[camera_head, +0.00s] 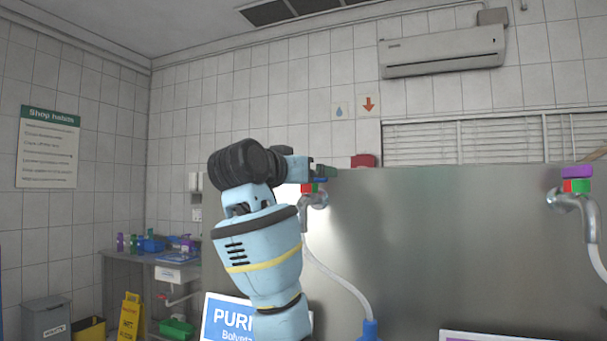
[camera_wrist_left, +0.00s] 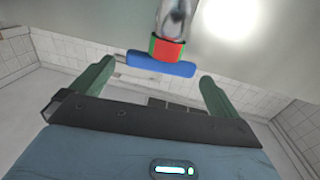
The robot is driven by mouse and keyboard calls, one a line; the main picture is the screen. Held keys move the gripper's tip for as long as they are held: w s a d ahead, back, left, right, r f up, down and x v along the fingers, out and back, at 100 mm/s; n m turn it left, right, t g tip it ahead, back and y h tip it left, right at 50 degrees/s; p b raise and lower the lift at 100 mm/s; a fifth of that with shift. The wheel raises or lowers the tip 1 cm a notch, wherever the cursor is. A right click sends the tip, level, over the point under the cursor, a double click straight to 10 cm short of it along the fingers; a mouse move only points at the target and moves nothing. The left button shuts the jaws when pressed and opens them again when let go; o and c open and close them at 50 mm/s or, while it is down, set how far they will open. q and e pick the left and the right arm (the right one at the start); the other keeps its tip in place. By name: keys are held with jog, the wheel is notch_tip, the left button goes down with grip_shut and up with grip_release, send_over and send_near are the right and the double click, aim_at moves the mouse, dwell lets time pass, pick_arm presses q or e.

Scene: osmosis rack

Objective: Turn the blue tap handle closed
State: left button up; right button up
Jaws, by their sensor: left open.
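The blue tap handle (camera_wrist_left: 161,64) is a short bar in the left wrist view, on a red and green collar (camera_wrist_left: 166,48) below a metal tap body. My left gripper (camera_wrist_left: 156,71) is open, with its green fingertips on either side of the handle's two ends. Gaps show between handle and fingers; whether it lies at fingertip depth is hard to tell. In the head view, my left gripper (camera_head: 325,172) is at the top of the metal tap (camera_head: 314,198), and the handle is mostly hidden. My right gripper is not in view.
A second tap with a purple handle (camera_head: 577,172) stands far right. A white hose (camera_head: 335,275) runs from the near tap down to a blue fitting (camera_head: 369,331). A steel panel (camera_head: 450,240) stands behind. A blue sign (camera_head: 228,318) is behind my left arm.

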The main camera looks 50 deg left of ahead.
pick_arm(q)
jog(key=shift+w+a, duration=0.15)
jog(key=shift+w, duration=0.2)
jog(key=c, duration=0.9)
jog(key=shift+n+g+y, duration=0.4)
jog(key=shift+n+y, duration=0.3)
jog(key=shift+y, duration=0.3)
jog(key=shift+c, duration=0.2)
jog(key=o, duration=0.9)
jog(key=shift+o, duration=0.2)
jog(key=shift+d, duration=0.2)
